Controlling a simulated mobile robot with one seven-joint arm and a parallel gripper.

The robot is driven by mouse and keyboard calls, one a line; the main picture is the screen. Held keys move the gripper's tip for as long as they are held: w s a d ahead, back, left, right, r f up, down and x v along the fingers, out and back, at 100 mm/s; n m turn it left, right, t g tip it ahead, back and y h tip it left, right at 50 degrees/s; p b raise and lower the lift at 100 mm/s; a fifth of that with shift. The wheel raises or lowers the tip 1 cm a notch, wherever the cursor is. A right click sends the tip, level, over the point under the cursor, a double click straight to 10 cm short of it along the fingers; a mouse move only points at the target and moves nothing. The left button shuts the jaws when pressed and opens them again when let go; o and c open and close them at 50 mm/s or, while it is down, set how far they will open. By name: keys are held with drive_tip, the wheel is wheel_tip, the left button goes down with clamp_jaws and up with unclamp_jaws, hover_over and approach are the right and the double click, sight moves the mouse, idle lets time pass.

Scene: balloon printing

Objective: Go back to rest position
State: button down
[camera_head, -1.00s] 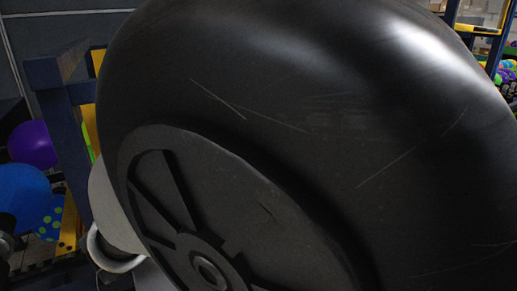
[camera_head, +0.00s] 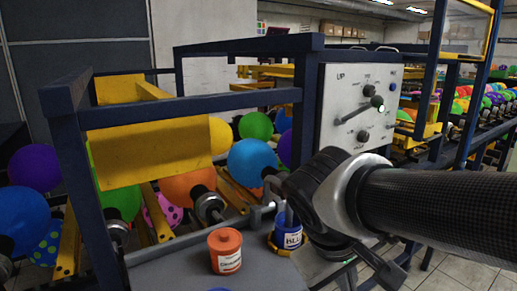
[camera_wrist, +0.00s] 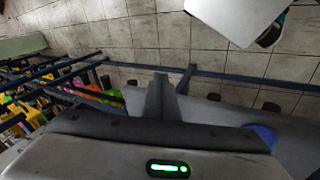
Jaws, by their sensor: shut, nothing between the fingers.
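My gripper shows in the wrist view, where its two grey fingers (camera_wrist: 161,92) are together with nothing between them. In the head view my arm reaches in from the right, its wrist bent over the front of the machine. I cannot make out the fingertips clearly there. An orange pot (camera_head: 225,250) stands upright on the grey front surface (camera_head: 170,268). A blue pot (camera_head: 289,238) stands to its right, close beside my wrist and partly hidden by it.
A blue frame (camera_head: 200,107) with a yellow panel (camera_head: 150,152) stands at the left. Balloons, among them a blue one (camera_head: 252,160), sit behind it. A control panel (camera_head: 358,105) with knobs rises behind my wrist. Tiled floor (camera_head: 465,268) is open at lower right.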

drive_tip(key=s+r+m+t+y+p, duration=0.1)
drive_tip(key=s+r+m+y+p, duration=0.1)
drive_tip(key=r+p, duration=0.5)
drive_tip(key=s+a+r+m+t+y+p, duration=0.1)
drive_tip(key=s+r+m+p, duration=0.1)
drive_tip(key=r+p, duration=0.6)
wheel_tip(320, 180, up, 2)
drive_tip(key=shift+r+y, duration=0.25)
drive_tip(key=shift+y, duration=0.15)
